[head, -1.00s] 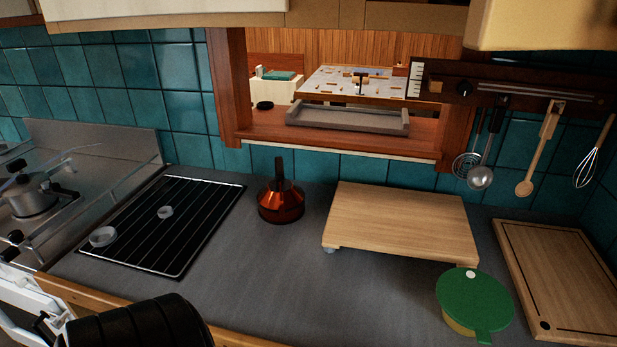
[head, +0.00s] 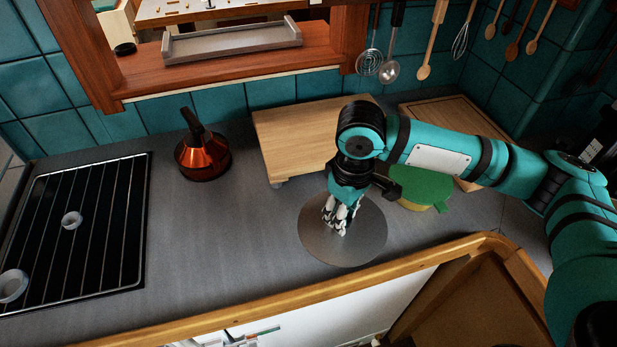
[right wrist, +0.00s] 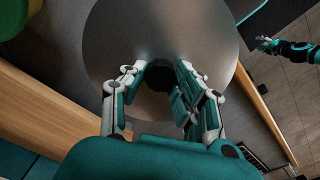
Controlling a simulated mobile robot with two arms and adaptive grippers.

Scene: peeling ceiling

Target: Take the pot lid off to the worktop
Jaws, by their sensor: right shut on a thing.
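The pot lid (head: 362,247) is a flat, round, grey metal disc at the front middle of the worktop (head: 232,250), lying level. I cannot tell whether it touches the worktop or hangs just above it. My right gripper (head: 340,222) points down over the lid's middle and is shut on its dark knob. In the right wrist view the fingers close around the knob in front of the lid (right wrist: 215,30). My left gripper (right wrist: 268,45) shows small at the top right of that view, away from the lid; its opening is unclear. The pot is out of the current views.
A wooden board on feet (head: 295,135) stands behind the lid. A green-lidded bowl (head: 425,187) is close to the lid's right, partly behind my arm. A copper kettle (head: 203,158) and black hob grate (head: 85,225) are left. Worktop between grate and lid is clear.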

